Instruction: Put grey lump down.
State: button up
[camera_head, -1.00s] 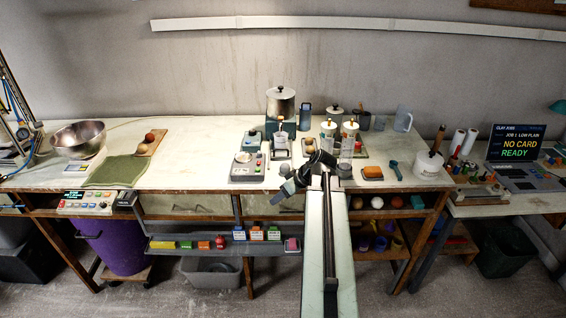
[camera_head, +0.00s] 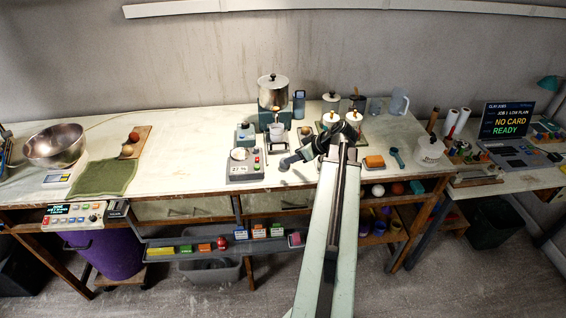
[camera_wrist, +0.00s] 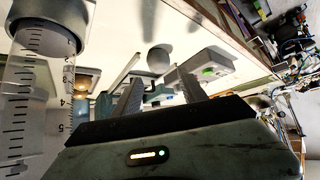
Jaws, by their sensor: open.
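A small round grey lump (camera_head: 284,163) sits on the pale worktop, just right of the scale. In the wrist view the grey lump (camera_wrist: 159,59) shows beyond the fingertips, roughly centred between them, with a shadow beside it. My gripper (camera_head: 293,158) is at the end of my arm, reaching left, low over the worktop beside the lump. In the wrist view my gripper (camera_wrist: 160,78) has its two fingers apart with nothing held between them. I cannot tell the exact gap from fingertips to lump.
The scale (camera_head: 245,172) stands left of the lump. A large metal pot machine (camera_head: 273,95) and a small cup (camera_head: 276,132) stand behind. A graduated clear cylinder (camera_wrist: 35,90) is close by in the wrist view.

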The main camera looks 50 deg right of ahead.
jog(key=shift+b+x, duration=0.5)
jog(key=shift+x, duration=0.75)
jog(key=b+x, duration=0.4)
jog(key=x, duration=0.1)
jog(key=shift+s+f, duration=0.2)
jog(key=shift+s, duration=0.05)
jog(key=shift+r, duration=0.15)
grip_shut()
jog(key=shift+r+p, duration=0.1)
jog(key=shift+p, duration=0.2)
